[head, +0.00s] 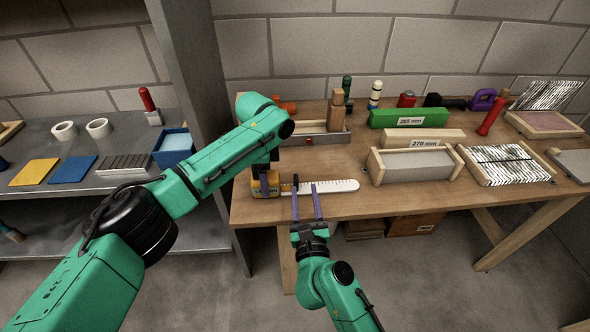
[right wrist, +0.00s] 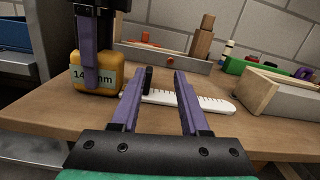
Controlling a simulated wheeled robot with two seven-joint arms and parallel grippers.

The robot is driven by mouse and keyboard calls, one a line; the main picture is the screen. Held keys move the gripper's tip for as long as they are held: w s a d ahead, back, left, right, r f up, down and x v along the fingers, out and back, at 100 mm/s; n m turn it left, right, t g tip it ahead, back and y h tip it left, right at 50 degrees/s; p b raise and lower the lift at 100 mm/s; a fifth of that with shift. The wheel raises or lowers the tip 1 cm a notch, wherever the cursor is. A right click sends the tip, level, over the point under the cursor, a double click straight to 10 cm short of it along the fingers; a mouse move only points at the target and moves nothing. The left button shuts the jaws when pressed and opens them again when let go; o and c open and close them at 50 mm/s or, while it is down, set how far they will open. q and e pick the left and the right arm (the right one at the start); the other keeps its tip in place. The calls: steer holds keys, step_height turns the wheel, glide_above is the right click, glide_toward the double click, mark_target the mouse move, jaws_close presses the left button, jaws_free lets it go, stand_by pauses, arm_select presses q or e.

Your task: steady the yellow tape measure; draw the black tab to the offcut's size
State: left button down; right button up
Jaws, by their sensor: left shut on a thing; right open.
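The yellow tape measure (head: 266,191) stands near the front left of the wooden bench; the right wrist view shows its body (right wrist: 105,76) with a partly covered label. My left gripper (head: 266,181) is shut on it from above. A white ruled strip (head: 340,186) lies to its right. The black tab (right wrist: 148,80) stands upright near the strip's left end. My right gripper (head: 305,187) is open, fingers over the bench edge, the tab near its left finger; contact cannot be told. A green block (head: 410,115) reads 255 and a wooden block (head: 418,137) reads 270; which is the offcut is unclear.
A grey-topped wooden box (head: 415,165) and a tray of striped material (head: 503,163) stand to the right. A grey shelf (head: 110,160) is at the left. The bench's front edge lies under my right gripper.

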mark_target(295, 174)
steer(key=shift+s+a+f+m+g, duration=0.3)
steer(key=shift+s+a+f+m, duration=0.25)
steer(key=shift+s, duration=0.2)
steer(key=shift+a+f, duration=0.1)
steer(key=shift+a, duration=0.15)
steer(key=w, duration=1.1)
steer(key=shift+w, duration=0.4)
jaws_close()
